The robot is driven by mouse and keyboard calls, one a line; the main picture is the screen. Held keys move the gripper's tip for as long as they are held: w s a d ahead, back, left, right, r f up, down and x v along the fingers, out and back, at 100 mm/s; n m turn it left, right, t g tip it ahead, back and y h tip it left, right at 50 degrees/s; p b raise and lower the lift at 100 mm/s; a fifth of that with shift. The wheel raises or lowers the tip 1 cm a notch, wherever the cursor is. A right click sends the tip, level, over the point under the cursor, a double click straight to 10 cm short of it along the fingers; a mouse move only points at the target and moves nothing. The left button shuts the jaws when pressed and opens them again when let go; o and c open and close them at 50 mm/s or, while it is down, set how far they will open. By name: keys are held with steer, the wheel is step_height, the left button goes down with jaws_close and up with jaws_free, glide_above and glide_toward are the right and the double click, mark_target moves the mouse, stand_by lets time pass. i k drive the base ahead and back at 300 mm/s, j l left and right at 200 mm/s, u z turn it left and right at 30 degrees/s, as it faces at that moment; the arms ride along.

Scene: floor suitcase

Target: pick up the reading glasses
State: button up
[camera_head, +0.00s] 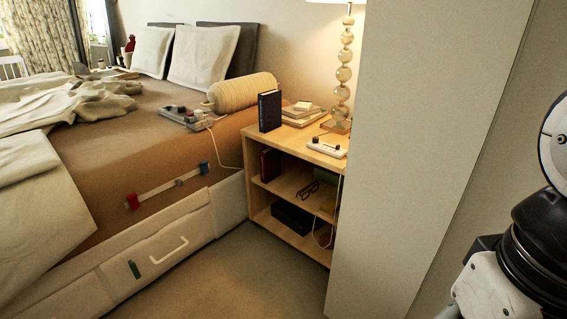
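A pair of dark reddish reading glasses (308,189) rests on the middle shelf of the wooden nightstand (285,147). They stand near the shelf's front edge, between a dark red book (270,165) on the left and a yellowish object (328,205) on the right. The glasses are small in the picture, and I cannot tell clearly whether their arms are folded. My gripper is not in view. Part of my arm (515,250) shows at the right edge, apart from the nightstand.
A tall pale panel (425,120) stands right of the nightstand, between it and my arm. A white cord (336,205) hangs across the shelves' right side. The bed (150,130) with drawers is at left. Carpet (235,275) before the nightstand is clear.

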mark_target(314, 189)
steer(key=i+j+u, duration=0.1)
steer(key=i+j, duration=0.2)
steer(key=i, duration=0.15)
steer(key=i+j, duration=0.25)
steer(key=i, duration=0.15)
steer(key=i+j+u, duration=0.15)
steer(key=i, duration=0.3)
steer(key=j, duration=0.1)
